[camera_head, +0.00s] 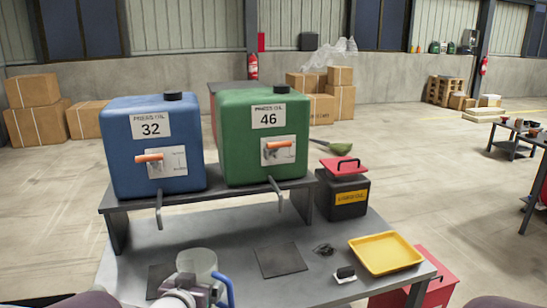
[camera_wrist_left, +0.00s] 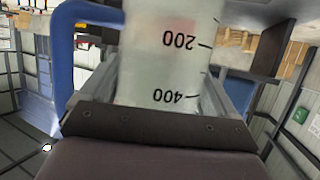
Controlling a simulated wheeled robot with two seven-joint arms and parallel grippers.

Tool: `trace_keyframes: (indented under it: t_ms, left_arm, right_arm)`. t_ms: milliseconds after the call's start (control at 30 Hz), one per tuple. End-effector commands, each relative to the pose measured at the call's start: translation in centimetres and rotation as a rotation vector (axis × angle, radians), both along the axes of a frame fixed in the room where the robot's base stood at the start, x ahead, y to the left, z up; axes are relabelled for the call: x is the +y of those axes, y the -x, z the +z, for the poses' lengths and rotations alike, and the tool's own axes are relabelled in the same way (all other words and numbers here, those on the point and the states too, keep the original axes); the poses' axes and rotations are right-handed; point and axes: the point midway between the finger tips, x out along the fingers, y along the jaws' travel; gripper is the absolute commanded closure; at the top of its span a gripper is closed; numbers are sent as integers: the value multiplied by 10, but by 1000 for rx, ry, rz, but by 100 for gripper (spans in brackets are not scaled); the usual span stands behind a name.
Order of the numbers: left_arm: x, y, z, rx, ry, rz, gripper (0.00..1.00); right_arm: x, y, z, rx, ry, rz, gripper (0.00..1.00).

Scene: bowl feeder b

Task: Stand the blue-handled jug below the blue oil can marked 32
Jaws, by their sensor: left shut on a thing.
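The blue oil can marked 32 (camera_head: 180,128) stands on the raised shelf at the left, with an orange-handled valve (camera_head: 150,158) and a bent spout (camera_head: 159,208) hanging below. The clear jug (camera_head: 199,261) with a blue handle (camera_head: 225,287) is at the table's front, right of that spout and nearer to me. My left gripper (camera_head: 187,287) is shut on the jug. In the left wrist view the jug (camera_wrist_left: 165,60) fills the space between the fingers, its 200 and 400 marks upside down. Whether its base touches the table is hidden. My right gripper is not in view.
A dark pad (camera_head: 157,280) lies left of the jug; another (camera_head: 281,260) lies below the green can marked 46 (camera_head: 258,155). A yellow tray (camera_head: 386,255), a small black-and-white object (camera_head: 345,274) and a black bin with red lid (camera_head: 342,190) are to the right.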

Motion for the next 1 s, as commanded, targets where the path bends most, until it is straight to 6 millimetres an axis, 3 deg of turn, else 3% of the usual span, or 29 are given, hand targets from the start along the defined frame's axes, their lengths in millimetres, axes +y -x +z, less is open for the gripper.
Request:
trace_keyframes:
  t_ms: [67,267,467,700,800,1000]
  left_arm:
    - [1,-5,2,3,-1,9,49]
    - [10,-2,-30,10,0,48,49]
    - [19,19,-83,13,-2,87,49]
    - [25,58,-146,10,-1,111,49]
    - [25,69,-159,5,-1,112,49]
    - [26,71,-162,-2,0,112,49]
  right_arm:
    - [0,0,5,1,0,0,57]
    - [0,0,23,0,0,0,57]
    - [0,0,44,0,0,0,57]
    - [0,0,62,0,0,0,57]
    - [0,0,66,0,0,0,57]
    - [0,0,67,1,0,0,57]
